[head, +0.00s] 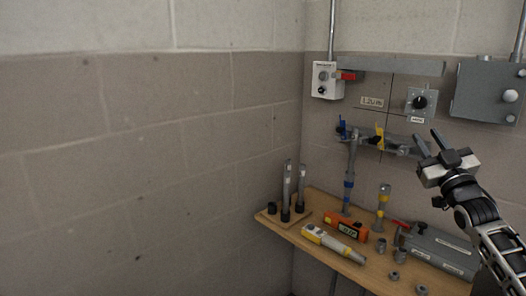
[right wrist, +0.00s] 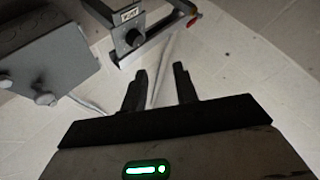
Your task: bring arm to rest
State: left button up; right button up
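My right gripper (head: 431,143) is raised at the right of the head view, above the wooden shelf and in front of the wall. Its two dark fingers stand apart with nothing between them. In the right wrist view the same gripper (right wrist: 160,85) is open and empty, with pale wall behind its fingertips. My right arm comes in from the lower right of the head view. My left gripper does not show in either view.
A wooden shelf (head: 318,247) holds a yellow-white tool (head: 333,243), an orange meter (head: 346,226), a grey case (head: 440,250) and small fittings. Above are pipes with blue and yellow valve handles (head: 379,136), a dial box (head: 421,103) and a grey box (head: 487,92). The left wall is bare.

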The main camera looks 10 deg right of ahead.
jog(key=w+d+f+g+h, duration=0.1)
jog(key=d+f+g+h, duration=0.15)
jog(key=f, duration=0.25)
jog(key=d+f+g+h, duration=0.2)
jog(key=f+g+h, duration=0.15)
jog(key=f, duration=0.25)
jog(key=s+a+f+g+y, duration=0.2)
jog(key=s+a+f+y, duration=0.15)
jog(key=a+f, duration=0.45)
jog(key=s+a+f+g+y, duration=0.15)
jog(key=s+a+f, duration=0.35)
jog(key=f, duration=0.6)
jog(key=s+a+f+g+y, duration=0.1)
jog(key=s+a+f, duration=0.4)
jog(key=s, duration=0.3)
jog(key=s+a+f+m+g+y, duration=0.1)
jog(key=s+a+f+g, duration=0.1)
jog(key=s+a+f, duration=0.3)
jog(key=s+a+f+m+g+y, duration=0.1)
jog(key=s+a+f, duration=0.3)
jog(key=s+a, duration=0.6)
jog(key=s, duration=0.3)
jog(key=shift+a+f+y, duration=0.25)
jog(key=shift+f+y, duration=0.05)
jog(key=shift+f, duration=0.1)
